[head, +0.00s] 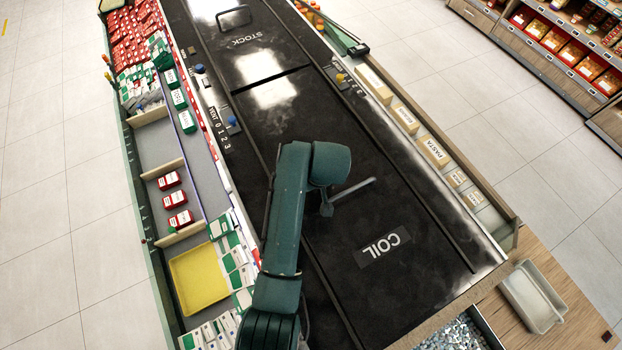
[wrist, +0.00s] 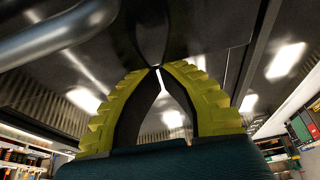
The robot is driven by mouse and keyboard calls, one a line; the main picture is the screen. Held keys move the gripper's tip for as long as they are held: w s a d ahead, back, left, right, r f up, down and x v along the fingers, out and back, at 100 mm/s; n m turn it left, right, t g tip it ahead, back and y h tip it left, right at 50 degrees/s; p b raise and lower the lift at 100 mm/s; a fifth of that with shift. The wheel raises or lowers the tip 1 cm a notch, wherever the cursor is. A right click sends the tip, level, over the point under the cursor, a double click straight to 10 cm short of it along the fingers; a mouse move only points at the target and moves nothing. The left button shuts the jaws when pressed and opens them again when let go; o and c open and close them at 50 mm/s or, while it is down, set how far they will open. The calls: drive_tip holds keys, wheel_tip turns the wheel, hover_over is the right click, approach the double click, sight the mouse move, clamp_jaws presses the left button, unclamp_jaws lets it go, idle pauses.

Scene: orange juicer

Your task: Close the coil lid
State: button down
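The black, glossy coil lid (head: 410,205), with its COIL label (head: 383,248), lies in the near half of the counter in the head view. It looks flat there; I cannot tell whether a small gap remains. Its grey bar handle (head: 354,190) stands just right of my wrist, and a shiny bar shows at upper left in the wrist view (wrist: 60,35). My gripper (wrist: 156,68) has ribbed yellow fingers whose tips meet, with nothing between them. The tips are at or very near the dark glossy surface, beside the bar. In the head view my arm hides the fingers.
The stock lid (head: 258,50) lies farther back on the counter. Blue knobs (head: 232,121) line the left edge and a yellow knob (head: 341,78) the right. Product bins with a yellow tray (head: 199,277) run along the left. A grey tray (head: 532,296) sits at lower right.

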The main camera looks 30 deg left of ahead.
drive_tip(key=shift+d, duration=0.1)
drive_tip(key=shift+r+p, duration=0.4)
drive_tip(key=shift+p, duration=0.05)
drive_tip(key=p+v, duration=0.5)
drive_tip(key=v, duration=0.4)
drive_tip(key=w+d+r+m+t+h, duration=0.1)
drive_tip(key=w+d+r+m+t, duration=0.2)
drive_tip(key=d+r, duration=0.5)
drive_tip(key=w+d+r+m+t, duration=0.1)
drive_tip(key=w+d+r+t, duration=0.2)
drive_tip(key=d+r+t, duration=0.5)
drive_tip(key=s+d+r+m+t+h, duration=0.1)
drive_tip(key=s+r+m+t, duration=0.1)
drive_tip(key=r, duration=0.7)
drive_tip(key=s+d+r+m+t+h, duration=0.1)
drive_tip(key=s+d+r+m+t, duration=0.1)
drive_tip(key=s+r+t, duration=0.2)
drive_tip(key=s+d+r+m+t, duration=0.1)
drive_tip(key=s+r+m+t, duration=0.2)
drive_tip(key=s+r, duration=0.4)
wheel_tip(320, 180, up, 8)
drive_tip(key=shift+s+d+r+h, duration=0.15)
drive_tip(key=shift+d+h, duration=0.2)
drive_tip(key=shift+h, duration=0.05)
